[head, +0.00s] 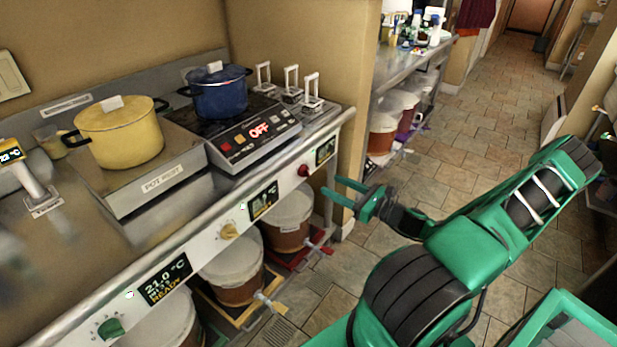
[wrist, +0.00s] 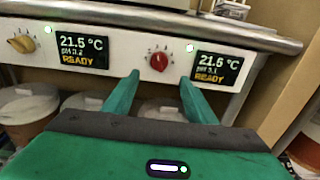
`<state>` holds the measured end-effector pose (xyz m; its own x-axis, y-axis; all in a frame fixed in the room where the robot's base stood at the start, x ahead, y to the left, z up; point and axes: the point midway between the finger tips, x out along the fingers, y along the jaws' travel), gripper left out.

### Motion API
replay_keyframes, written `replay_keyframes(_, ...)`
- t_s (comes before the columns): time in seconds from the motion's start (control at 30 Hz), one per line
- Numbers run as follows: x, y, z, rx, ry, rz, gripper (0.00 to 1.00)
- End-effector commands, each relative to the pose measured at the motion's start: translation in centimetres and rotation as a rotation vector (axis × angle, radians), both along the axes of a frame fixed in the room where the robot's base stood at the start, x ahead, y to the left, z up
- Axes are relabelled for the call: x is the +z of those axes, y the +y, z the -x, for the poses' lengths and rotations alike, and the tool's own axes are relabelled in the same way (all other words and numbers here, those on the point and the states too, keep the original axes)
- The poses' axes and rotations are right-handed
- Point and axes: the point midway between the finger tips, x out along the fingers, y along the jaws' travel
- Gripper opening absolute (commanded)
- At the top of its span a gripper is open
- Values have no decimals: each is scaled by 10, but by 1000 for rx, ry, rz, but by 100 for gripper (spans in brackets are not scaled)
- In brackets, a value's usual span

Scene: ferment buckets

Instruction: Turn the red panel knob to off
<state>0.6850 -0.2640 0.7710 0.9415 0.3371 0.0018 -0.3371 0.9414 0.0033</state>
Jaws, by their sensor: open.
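The red panel knob (head: 303,171) is on the white front panel below the counter rail, at its right end. It also shows in the wrist view (wrist: 159,61), where its pointer tilts slightly off upright. My gripper (head: 331,191) is in front of the panel, to the right of the knob in the head view. In the wrist view my gripper (wrist: 158,84) is open, its two green fingers on either side of and below the knob, with nothing between them. I cannot tell how far the fingertips are from the panel.
A yellow knob (head: 229,231) and a green knob (head: 110,328) are on the same panel. Displays reading READY (wrist: 217,68) flank the red knob. A metal rail (wrist: 150,18) runs above it. Lidded buckets (head: 288,218) stand below. A yellow pot (head: 120,133) and blue pot (head: 219,92) are on the counter.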

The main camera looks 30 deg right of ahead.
Motion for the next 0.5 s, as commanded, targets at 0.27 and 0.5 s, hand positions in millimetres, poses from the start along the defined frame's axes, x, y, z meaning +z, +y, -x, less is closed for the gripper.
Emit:
replay_keyframes(0.27,0,17,-42,6,-1,2,51)
replay_keyframes(0.5,0,29,-77,4,0,3,51)
